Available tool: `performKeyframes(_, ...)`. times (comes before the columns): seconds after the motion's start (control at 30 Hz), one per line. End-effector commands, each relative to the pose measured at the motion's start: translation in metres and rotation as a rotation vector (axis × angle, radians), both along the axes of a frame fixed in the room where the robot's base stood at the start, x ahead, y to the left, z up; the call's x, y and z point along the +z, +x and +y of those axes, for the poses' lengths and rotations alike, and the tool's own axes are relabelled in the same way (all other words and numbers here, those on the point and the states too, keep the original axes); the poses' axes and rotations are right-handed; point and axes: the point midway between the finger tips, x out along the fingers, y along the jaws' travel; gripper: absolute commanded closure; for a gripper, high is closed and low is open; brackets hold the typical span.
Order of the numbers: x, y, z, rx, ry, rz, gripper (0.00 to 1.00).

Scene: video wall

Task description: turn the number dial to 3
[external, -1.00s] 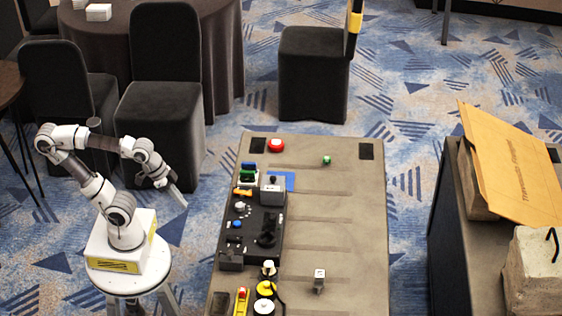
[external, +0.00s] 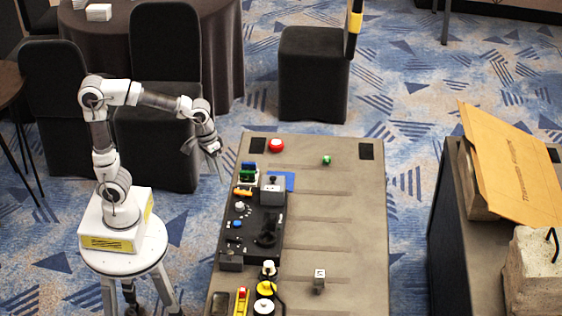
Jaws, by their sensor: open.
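A black control panel (external: 262,216) lies on the left side of the grey table. A small white round knob (external: 239,206) sits near its left edge, with a blue knob (external: 237,224) just below it. A larger black control (external: 267,237) is at the right of the panel. The numbers are too small to read, so I cannot tell which of these is the number dial or where it points. My gripper (external: 221,174) is open and empty, pointing down, raised beside the table's left edge, up and left of the panel and apart from it.
A yellow disc (external: 265,289) is near the front. The right side of the grey table (external: 350,220) is mostly clear.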

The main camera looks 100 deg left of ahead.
Motion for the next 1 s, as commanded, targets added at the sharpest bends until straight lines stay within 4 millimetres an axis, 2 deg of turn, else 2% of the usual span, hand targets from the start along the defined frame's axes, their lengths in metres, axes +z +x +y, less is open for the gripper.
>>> performKeyframes(0.03,0.012,0.012,0.007,0.060,-0.008,0.034,0.31)
performKeyframes(0.07,0.014,0.018,0.010,0.098,-0.012,0.052,0.31)
performKeyframes(0.3,0.015,0.053,0.033,0.327,-0.021,0.152,0.31)
performKeyframes(0.57,0.005,0.062,0.041,0.400,-0.018,0.181,0.31)
performKeyframes(0.77,-0.027,0.061,0.040,0.398,-0.019,0.183,0.31)
performKeyframes(1.0,-0.081,0.061,0.040,0.397,-0.019,0.182,0.31)
